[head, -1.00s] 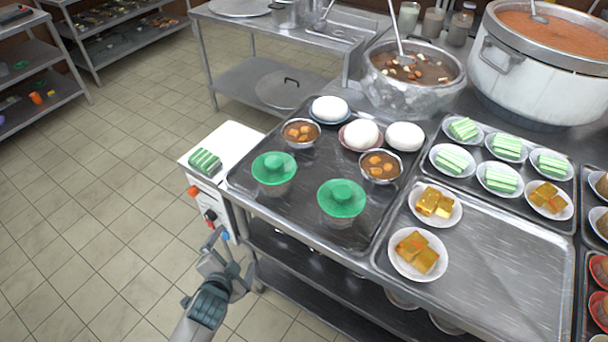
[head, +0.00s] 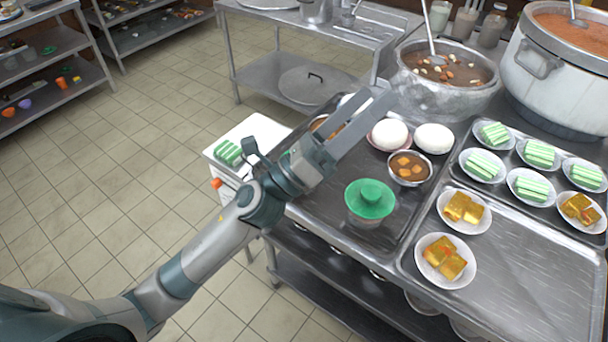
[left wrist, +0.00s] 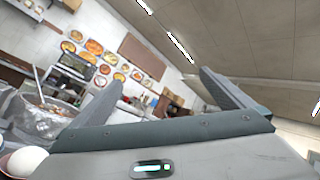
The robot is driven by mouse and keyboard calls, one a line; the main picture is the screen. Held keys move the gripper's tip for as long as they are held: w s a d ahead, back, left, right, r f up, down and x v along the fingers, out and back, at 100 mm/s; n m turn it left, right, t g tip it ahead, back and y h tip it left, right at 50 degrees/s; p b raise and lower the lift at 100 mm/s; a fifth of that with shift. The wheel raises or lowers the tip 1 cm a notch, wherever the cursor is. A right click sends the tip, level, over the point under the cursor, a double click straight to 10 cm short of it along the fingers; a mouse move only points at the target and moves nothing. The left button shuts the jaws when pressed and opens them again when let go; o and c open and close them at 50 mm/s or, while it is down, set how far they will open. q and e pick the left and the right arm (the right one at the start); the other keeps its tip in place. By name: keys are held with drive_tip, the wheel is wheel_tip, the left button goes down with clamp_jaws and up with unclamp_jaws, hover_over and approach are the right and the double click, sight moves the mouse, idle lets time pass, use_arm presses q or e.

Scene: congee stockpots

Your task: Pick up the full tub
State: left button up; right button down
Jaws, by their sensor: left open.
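A clear tub with a green lid (head: 370,200) stands upright on the dark tray (head: 330,215), towards its front right. I cannot tell which tub is full. My left gripper (head: 372,100) is open and empty, raised over the tray's left part, with its fingers pointing up and right towards the back. In the left wrist view the fingers (left wrist: 160,80) stand apart with nothing between them. My right gripper is not in view.
White buns (head: 389,134) and a bowl of brown stew (head: 409,167) stand behind the visible tub. Plates of yellow cakes (head: 445,260) are at the right. A steel pot (head: 443,80) and a large white stockpot (head: 560,70) stand at the back. The floor at left is clear.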

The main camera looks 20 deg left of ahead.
use_arm(q)
drive_tip(key=s+d+f+m+g+h, duration=0.1)
drive_tip(key=s+d+m+g, duration=0.3)
drive_tip(key=m+g, duration=0.6)
drive_tip(key=s+d+f+m+g+h, duration=0.1)
drive_tip(key=s+d+m+g+h, duration=0.15)
drive_tip(key=d+m+g, duration=0.75)
drive_tip(key=w+a+f+m+t+y, duration=0.1)
drive_tip(key=w+a+f+m+y, duration=0.1)
drive_tip(key=a+f+m+y, duration=0.6)
drive_tip(key=w+a+f+m+t+y, duration=0.2)
drive_tip(key=w+a+m+y, duration=0.2)
drive_tip(key=a, duration=0.6)
drive_tip(key=w+a+f+m+t+y, duration=0.2)
drive_tip(key=w+a+m+y, duration=0.2)
drive_tip(key=w+a+y, duration=0.3)
drive_tip(key=a+y, duration=0.1)
drive_tip(key=a, duration=0.3)
drive_tip(key=shift+w+a+m+t+y, duration=0.2)
drive_tip(key=shift+w+m+t+y, duration=0.1)
drive_tip(key=shift+w+y, duration=0.1)
drive_tip(key=shift+f, duration=0.2)
